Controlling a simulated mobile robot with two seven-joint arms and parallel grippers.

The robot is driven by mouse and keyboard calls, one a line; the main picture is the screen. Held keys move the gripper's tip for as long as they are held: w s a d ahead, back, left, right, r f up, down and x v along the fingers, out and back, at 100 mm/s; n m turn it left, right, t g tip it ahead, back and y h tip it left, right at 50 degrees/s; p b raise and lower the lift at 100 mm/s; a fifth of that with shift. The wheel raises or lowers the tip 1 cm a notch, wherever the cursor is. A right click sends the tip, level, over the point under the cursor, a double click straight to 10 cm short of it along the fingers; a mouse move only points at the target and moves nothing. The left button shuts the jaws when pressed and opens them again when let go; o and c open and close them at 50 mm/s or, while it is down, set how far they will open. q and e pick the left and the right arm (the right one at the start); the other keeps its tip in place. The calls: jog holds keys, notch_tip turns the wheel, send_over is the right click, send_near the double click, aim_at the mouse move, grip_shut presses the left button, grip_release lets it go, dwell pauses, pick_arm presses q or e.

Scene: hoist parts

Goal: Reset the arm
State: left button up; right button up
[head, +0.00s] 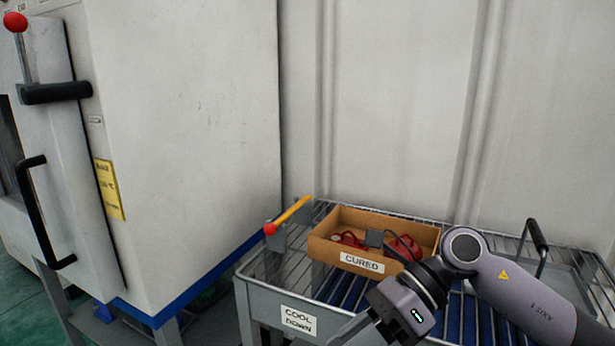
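My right arm (520,298) reaches in from the right edge, in front of the rack. Its gripper (352,326) points down and left, close to the bottom edge of the view, in front of the cardboard box. The fingers are mostly hidden or cut off by the bottom edge, so I cannot tell whether they are open or shut. I see nothing held. My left gripper is not in view.
A wire rack (258,298) labelled "COOL DOWN" carries a box (322,250) labelled "CURED" with red parts (405,246) inside. A yellow lever with a red knob (270,229) stands at its left. A white cabinet (190,130) with black handle (37,210) fills the left.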

jog(key=s+a+r+m+y, duration=0.2)
jog(key=a+m+y, duration=0.3)
jog(key=y, duration=0.2)
jog(key=w+d+f+m+t+h+p, duration=0.15)
jog(key=d+f+m+t+h, duration=0.35)
jog(key=m+t, duration=0.85)
jog(key=w+d+f+m+t+h, duration=0.3)
jog(key=d+f+m+t, duration=0.4)
jog(key=m, duration=1.2)
jog(key=s+d+f+m+g+h, duration=0.3)
jog(key=s+f+m, duration=0.3)
jog(key=f, duration=0.3)
jog(key=s+d+f+m+g+h, duration=0.3)
jog(key=s+d+f+m+h, duration=0.1)
jog(key=s+f, duration=0.4)
notch_tip(320, 180, down, 2)
jog(key=shift+s+d+f+m+h, duration=0.1)
jog(key=shift+s+d+m+h, duration=0.25)
jog(key=shift+d+m, duration=0.35)
jog(key=shift+w+a, duration=0.1)
jog(key=shift+a, duration=0.05)
